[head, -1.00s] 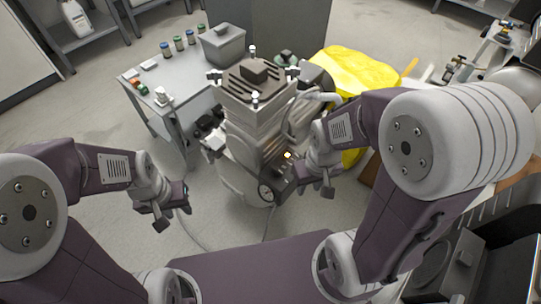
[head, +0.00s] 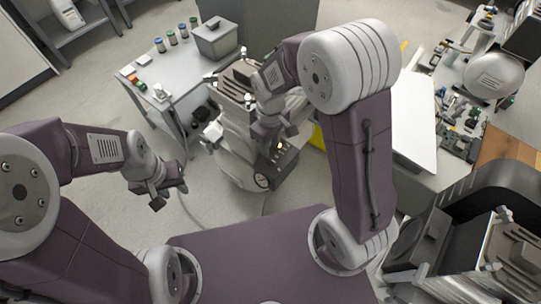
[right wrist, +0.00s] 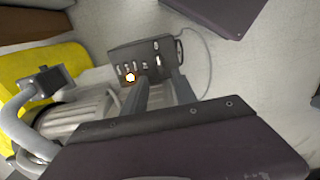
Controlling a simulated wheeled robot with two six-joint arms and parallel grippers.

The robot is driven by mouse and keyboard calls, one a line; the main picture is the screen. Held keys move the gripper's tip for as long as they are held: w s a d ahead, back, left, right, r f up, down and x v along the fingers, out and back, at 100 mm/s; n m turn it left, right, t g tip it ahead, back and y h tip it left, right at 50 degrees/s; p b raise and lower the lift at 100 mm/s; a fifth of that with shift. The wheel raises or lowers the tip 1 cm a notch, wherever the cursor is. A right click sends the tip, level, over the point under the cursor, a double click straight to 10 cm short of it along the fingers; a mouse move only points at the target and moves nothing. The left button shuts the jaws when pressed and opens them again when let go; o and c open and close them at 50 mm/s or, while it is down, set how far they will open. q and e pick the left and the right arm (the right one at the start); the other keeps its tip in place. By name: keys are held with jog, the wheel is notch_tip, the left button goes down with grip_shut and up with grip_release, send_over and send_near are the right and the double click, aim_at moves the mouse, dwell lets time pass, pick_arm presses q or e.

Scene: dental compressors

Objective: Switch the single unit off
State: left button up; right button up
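The compressor unit (head: 238,150) stands on the floor in front of me, partly hidden by my right arm. Its dark control panel (head: 285,166) faces me, with a round gauge and a lit yellow-orange light. The panel (right wrist: 150,55) also shows in the right wrist view, with a row of small switches and the glowing light (right wrist: 130,77). My right gripper (head: 274,132) is just above the panel in the head view. In the right wrist view its two fingers (right wrist: 158,90) are apart, pointing at the panel; contact cannot be told. My left gripper (head: 168,190) is open and empty, left of the unit.
A grey table (head: 178,75) with small bottles and a grey bin (head: 215,38) stands behind left. A yellow item (right wrist: 30,75) lies beside the unit. A bench with parts is at the right. The floor between my left gripper and the unit is mostly clear, apart from a hose.

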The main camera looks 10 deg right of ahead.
aim_at(270, 159)
notch_tip(270, 159, down, 8)
jog(key=b, duration=0.3)
jog(key=shift+r, duration=0.15)
grip_shut()
